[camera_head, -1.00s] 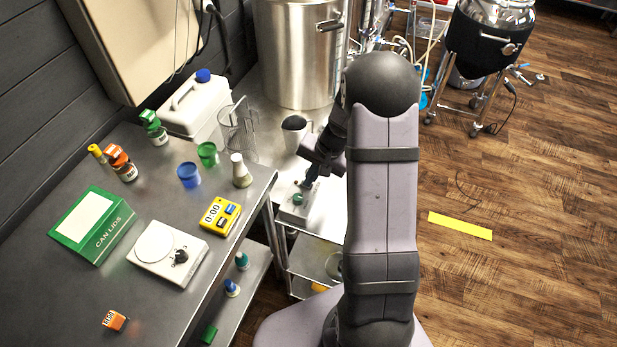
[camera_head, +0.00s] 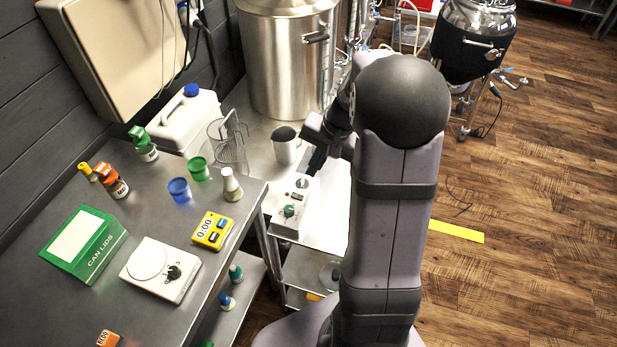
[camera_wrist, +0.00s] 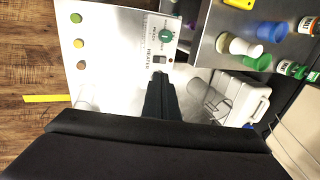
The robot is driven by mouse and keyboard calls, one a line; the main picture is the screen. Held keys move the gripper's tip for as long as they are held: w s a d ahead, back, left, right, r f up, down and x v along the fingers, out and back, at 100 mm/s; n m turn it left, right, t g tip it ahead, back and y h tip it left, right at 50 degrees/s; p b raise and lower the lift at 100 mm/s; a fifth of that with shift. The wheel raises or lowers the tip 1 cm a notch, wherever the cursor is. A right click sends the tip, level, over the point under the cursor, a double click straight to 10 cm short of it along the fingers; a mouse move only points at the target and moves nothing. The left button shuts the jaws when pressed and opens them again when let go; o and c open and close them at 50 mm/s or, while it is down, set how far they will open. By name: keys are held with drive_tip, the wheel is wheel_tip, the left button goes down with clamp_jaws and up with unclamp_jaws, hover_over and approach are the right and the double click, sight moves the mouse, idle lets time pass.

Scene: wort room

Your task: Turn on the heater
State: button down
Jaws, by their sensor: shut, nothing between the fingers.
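The heater control box (camera_head: 294,206) is a small pale box on the metal surface beside the bench. It carries a green knob (camera_head: 289,211) and a small dark switch (camera_head: 302,184) at its far end. In the wrist view, the box face (camera_wrist: 151,28) shows the word HEATER beside the switch (camera_wrist: 159,59), with the green knob (camera_wrist: 165,36) beyond it. I cannot tell the switch's position. My gripper (camera_head: 315,168) is shut and empty, just behind the switch end of the box. In the wrist view, its dark fingertips (camera_wrist: 159,76) point at the switch, apparently close above; contact is unclear.
A metal mug (camera_head: 285,150) and a wire-and-clear pitcher (camera_head: 228,145) stand near my gripper. The large steel kettle (camera_head: 284,65) is behind. The bench on the left holds a yellow timer (camera_head: 212,230), a white scale (camera_head: 160,270) and several bottles.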

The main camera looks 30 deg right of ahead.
drive_tip(key=shift+v, duration=1.05)
drive_tip(key=shift+w, duration=0.1)
drive_tip(key=shift+w+a+r+b, duration=0.15)
drive_tip(key=shift+w+a+b, duration=0.25)
drive_tip(key=shift+b, duration=0.7)
drive_tip(key=p, duration=0.3)
hover_over(294, 194)
drive_tip(key=s+d, duration=0.1)
wheel_tip(294, 194, down, 12)
drive_tip(key=shift+s+d+r, duration=0.1)
drive_tip(key=shift+r, duration=0.05)
drive_tip(key=shift+x, duration=0.9)
